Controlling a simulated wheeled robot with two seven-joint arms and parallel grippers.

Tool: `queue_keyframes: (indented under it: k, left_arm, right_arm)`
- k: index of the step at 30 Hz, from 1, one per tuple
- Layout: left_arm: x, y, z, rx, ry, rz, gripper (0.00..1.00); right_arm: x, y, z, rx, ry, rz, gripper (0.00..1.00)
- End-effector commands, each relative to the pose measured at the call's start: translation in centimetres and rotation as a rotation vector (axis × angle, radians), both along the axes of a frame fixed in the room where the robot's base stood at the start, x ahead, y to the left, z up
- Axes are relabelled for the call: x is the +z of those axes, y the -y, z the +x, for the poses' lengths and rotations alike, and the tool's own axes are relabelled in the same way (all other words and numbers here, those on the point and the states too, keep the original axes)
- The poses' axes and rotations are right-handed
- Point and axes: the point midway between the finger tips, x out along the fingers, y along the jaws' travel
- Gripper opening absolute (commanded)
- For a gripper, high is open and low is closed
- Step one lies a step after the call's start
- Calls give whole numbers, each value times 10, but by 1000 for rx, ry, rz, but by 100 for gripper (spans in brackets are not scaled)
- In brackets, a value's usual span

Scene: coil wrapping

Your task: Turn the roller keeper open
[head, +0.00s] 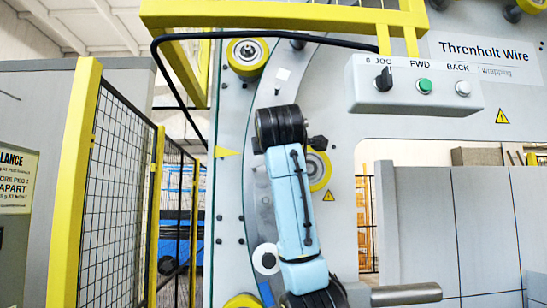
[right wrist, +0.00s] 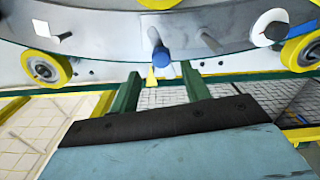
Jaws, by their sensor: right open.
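In the right wrist view, a short blue knob (right wrist: 160,58) sticks out from the grey curved ring (right wrist: 105,52), above a yellow triangular pointer (right wrist: 152,80). It looks like the roller keeper's handle, but I cannot be sure. My right gripper (right wrist: 160,70) is open, its two green fingers apart, with the knob lying between and just beyond the tips in the picture. I cannot tell whether they touch it. In the head view, my right arm's blue link and black wrist cover the ring's middle and hide the fingers and the knob. My left gripper is not in view.
Yellow-rimmed rollers (head: 247,55) sit around the ring, with a white roller (head: 265,260) low on it. A control box (head: 415,85) with a switch and buttons hangs at upper right. A yellow-framed mesh fence (head: 85,150) stands left. A metal bar (head: 405,294) juts out lower right.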

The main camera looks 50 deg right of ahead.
Motion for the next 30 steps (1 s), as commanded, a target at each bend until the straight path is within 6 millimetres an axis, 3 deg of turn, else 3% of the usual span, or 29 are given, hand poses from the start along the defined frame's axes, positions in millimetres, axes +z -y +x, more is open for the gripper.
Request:
queue_keyframes:
  k: [3,9,30]
  left_arm:
    - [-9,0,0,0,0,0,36]
    - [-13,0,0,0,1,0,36]
    - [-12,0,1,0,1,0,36]
  right_arm:
    - [-1,-18,-14,1,3,-2,47]
    - [0,-33,-26,1,1,-1,47]
    - [0,-34,-27,0,0,0,47]
